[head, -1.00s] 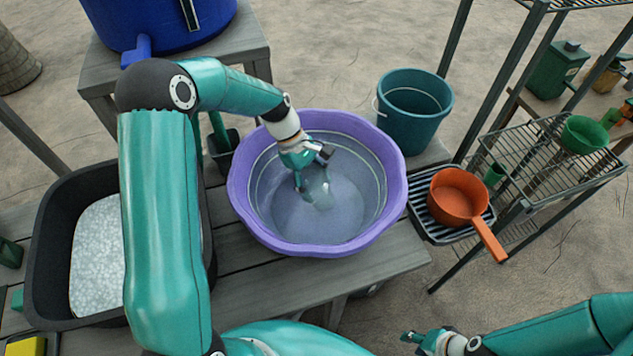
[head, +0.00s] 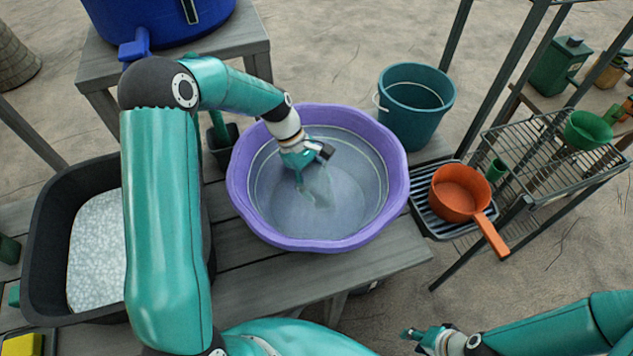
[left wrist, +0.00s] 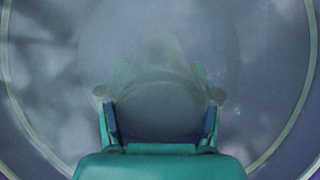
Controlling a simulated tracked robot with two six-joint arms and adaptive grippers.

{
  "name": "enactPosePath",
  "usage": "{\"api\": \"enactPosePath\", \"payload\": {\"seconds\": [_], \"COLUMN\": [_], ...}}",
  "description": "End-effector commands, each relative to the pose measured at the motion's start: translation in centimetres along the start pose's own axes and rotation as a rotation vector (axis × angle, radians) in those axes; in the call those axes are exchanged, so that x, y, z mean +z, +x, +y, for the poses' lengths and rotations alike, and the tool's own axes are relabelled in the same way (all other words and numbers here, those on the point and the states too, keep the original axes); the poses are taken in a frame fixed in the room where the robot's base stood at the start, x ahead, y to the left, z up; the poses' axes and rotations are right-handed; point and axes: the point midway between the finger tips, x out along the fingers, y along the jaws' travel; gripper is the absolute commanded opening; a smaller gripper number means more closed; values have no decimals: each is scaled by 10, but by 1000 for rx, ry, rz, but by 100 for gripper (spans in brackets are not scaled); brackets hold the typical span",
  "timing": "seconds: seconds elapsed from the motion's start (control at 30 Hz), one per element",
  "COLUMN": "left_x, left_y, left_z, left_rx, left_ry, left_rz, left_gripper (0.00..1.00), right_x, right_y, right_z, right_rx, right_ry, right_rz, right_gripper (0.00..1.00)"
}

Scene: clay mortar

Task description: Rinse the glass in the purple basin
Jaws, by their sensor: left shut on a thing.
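The purple basin (head: 385,228) stands on the wooden bench with clear water in it. My left gripper (head: 306,178) reaches down inside it, toward the back. It is shut on a clear glass (head: 320,190), which is hard to make out against the water. In the left wrist view the glass (left wrist: 160,98) shows faintly between the two fingers of the left gripper (left wrist: 160,125). I cannot tell how deep the glass sits in the water. My right gripper (head: 412,337) hangs at the bottom right, away from the basin; its fingers are too small to read.
A black tub (head: 45,245) of white foam stands left of the basin, with a blue barrel (head: 160,25) behind. A teal bucket (head: 415,115) stands behind right. An orange pan (head: 460,195) sits on a black drying tray (head: 430,222) beside a wire rack (head: 550,150).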

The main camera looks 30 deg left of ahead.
Motion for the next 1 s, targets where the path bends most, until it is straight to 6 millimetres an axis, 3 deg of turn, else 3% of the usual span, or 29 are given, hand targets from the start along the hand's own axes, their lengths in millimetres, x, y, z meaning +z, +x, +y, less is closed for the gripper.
{"api": "enactPosePath", "payload": {"seconds": [0.73, 1.0], "left_x": [-8, 4], "left_y": [-7, 0], "left_z": [-6, 2], "left_rx": [1, -2], "left_ry": [-1, 4], "left_rz": [0, -1], "left_gripper": [21, 21], "right_x": [0, 0], "right_y": [-4, -6], "right_z": [-2, -2], "right_rx": [0, 0], "right_ry": [0, 0], "right_rz": [0, 0], "right_gripper": [40, 40]}}
